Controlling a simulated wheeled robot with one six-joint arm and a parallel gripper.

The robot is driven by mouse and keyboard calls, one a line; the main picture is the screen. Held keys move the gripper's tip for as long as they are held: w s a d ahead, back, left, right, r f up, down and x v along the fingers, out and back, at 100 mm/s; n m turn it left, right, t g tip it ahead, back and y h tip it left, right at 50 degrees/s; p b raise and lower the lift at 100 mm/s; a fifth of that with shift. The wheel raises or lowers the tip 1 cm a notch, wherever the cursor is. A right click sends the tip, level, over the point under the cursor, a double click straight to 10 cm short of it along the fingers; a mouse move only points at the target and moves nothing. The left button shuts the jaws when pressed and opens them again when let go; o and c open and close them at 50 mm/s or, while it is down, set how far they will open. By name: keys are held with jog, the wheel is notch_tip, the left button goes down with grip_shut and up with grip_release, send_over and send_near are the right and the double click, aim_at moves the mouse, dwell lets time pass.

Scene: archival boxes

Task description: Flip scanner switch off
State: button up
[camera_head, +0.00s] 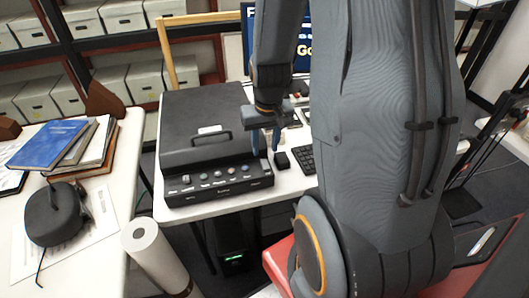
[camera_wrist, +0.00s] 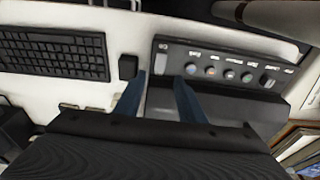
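The scanner (camera_head: 205,118) is a large dark flatbed on the white desk, with a handle on its lid. Its front control panel (camera_head: 220,187) carries a row of small knobs and light labels. In the wrist view the panel (camera_wrist: 225,87) has several round knobs in the middle. A small pale switch-like part (camera_wrist: 163,48) sits at its left end and another (camera_wrist: 269,77) at its right end. Which way either is set is too small to tell. My gripper (camera_head: 266,150) hangs by the panel's right end. Its blue fingers (camera_wrist: 160,80) are apart with nothing between them.
A small black block (camera_head: 281,160) and a keyboard (camera_head: 304,157) lie close to the right of the panel. A monitor (camera_head: 302,52) stands behind. A white table at left holds books (camera_head: 60,143) and a dark headset-like object (camera_head: 55,214). A paper roll (camera_head: 150,250) stands in front.

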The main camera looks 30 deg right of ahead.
jog(key=shift+s+r, duration=0.15)
jog(key=shift+r, duration=0.9)
jog(key=s+a+r+n, duration=0.1)
jog(key=s+a+r, duration=0.1)
jog(key=a, duration=0.4)
jog(key=s+a+r+n, duration=0.2)
jog(key=s+a, duration=0.2)
jog(key=a, duration=0.2)
jog(key=shift+s+a+r+g, duration=0.15)
jog(key=shift+a+r+g, duration=0.15)
jog(key=shift+r, duration=0.1)
jog(key=shift+c, duration=0.6)
jog(key=shift+d, duration=0.1)
